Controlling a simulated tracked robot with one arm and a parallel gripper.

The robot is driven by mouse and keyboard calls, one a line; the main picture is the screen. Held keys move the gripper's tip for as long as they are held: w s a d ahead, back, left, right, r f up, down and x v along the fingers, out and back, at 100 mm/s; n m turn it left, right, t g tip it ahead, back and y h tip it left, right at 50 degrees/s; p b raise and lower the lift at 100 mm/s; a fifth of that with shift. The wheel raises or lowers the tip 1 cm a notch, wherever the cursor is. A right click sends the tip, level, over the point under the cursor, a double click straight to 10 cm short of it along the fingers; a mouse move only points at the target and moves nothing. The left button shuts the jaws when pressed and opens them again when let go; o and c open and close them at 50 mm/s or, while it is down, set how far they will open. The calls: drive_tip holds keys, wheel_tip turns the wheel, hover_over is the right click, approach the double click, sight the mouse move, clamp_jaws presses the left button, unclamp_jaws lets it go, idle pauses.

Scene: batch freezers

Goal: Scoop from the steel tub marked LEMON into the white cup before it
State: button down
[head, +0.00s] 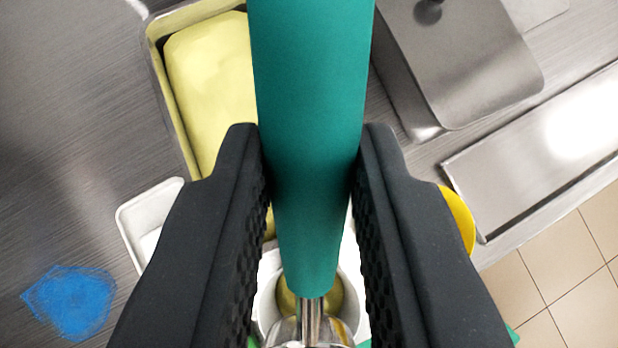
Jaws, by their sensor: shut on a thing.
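My gripper (311,165) is shut on the teal handle of a scoop (308,110), which runs down the middle of the head view. The scoop's steel neck (311,318) and the top of its head show at the bottom edge; the rest is cut off. A steel tub (168,95) of pale yellow ice cream (212,80) stands at the upper left, partly behind the handle and left finger. No LEMON mark is visible. A white cup (268,285) is at the bottom centre, behind the scoop. Something yellow-olive shows within its rim; I cannot tell whether it is contents.
A white rectangular container (135,228) is left of my gripper. A blue patch (70,302) lies on the steel counter (70,140). A lidded steel tub (460,60) and a steel tray (545,145) are at the right. A yellow round thing (460,218) shows behind the right finger.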

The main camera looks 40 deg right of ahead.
drive_tip(key=shift+w+d+f+g+y+p, duration=1.05)
drive_tip(key=shift+g+y+p, duration=0.25)
drive_tip(key=shift+p, duration=3.3)
drive_tip(key=shift+w+d+f+g+y+p, duration=0.25)
drive_tip(key=shift+f+g+y+p, duration=0.25)
drive_tip(key=shift+f, duration=0.2)
drive_tip(key=shift+w+d+f+g+y+p, duration=0.2)
drive_tip(key=shift+f+g+y+p, duration=0.3)
drive_tip(key=shift+f, duration=0.25)
drive_tip(key=shift+w+d+f+g+y+p, duration=0.25)
drive_tip(key=shift+f+g+y+p, duration=0.2)
drive_tip(key=shift+f, duration=0.25)
drive_tip(key=shift+s+r, duration=0.1)
drive_tip(key=shift+r, duration=1.15)
